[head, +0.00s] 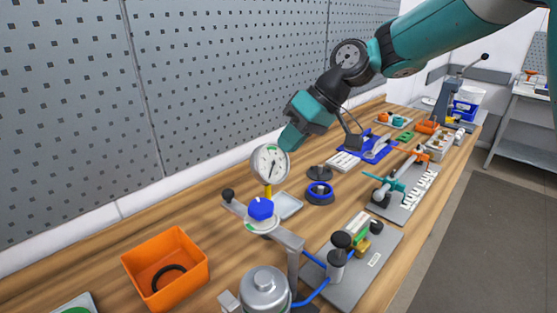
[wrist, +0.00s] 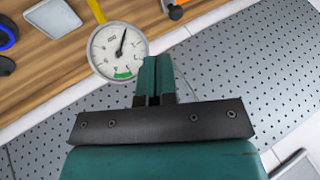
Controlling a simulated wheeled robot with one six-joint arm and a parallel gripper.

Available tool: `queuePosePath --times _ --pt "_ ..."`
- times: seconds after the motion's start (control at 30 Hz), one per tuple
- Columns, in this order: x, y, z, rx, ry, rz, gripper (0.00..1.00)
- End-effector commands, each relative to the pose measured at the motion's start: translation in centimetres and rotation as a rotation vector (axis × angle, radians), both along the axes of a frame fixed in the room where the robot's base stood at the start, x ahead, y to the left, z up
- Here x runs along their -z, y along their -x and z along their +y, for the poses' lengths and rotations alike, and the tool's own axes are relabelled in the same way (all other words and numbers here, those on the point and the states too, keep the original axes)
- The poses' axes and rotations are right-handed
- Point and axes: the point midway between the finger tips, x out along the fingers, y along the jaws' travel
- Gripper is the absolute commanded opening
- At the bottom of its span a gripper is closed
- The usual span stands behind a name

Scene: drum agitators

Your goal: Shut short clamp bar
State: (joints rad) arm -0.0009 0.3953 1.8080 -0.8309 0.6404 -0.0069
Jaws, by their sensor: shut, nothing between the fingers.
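My gripper (head: 290,138) is teal and shut, just above and right of the round pressure gauge (head: 268,163) in the head view. In the wrist view its closed fingers (wrist: 155,72) are empty, with the gauge (wrist: 117,50) close to their left; I cannot tell if they touch. No part is plainly labelled as the short clamp bar. Candidates are a teal bar handle (head: 384,181) and an orange bar handle (head: 409,151) on fixtures along the bench's right side. Both fixtures are small in view, and their open or shut state is unclear.
An arm with a black ball (head: 228,194) and a blue cap (head: 261,208) stands below the gauge. An orange bin (head: 165,268) is at left, a metal canister (head: 265,289) in front. A perforated wall (head: 210,80) runs behind the wooden bench (head: 215,236).

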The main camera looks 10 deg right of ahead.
Motion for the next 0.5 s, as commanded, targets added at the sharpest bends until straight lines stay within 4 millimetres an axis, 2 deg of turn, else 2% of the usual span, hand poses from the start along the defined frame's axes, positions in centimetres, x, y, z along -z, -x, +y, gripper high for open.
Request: queuePosePath --times 0.03,0.1,0.2,0.37,0.5 --pt "1.2 0.6 1.7 0.071 0.001 0.000 0.00" --pt "1.8 1.0 3.0 0.178 0.002 -0.004 0.00" --pt "2.3 1.2 3.8 0.273 0.000 -0.015 0.00" --pt "3.5 0.7 4.7 0.298 0.001 -0.013 0.00" --pt "5.4 0.1 6.2 0.295 0.002 -0.012 0.00"
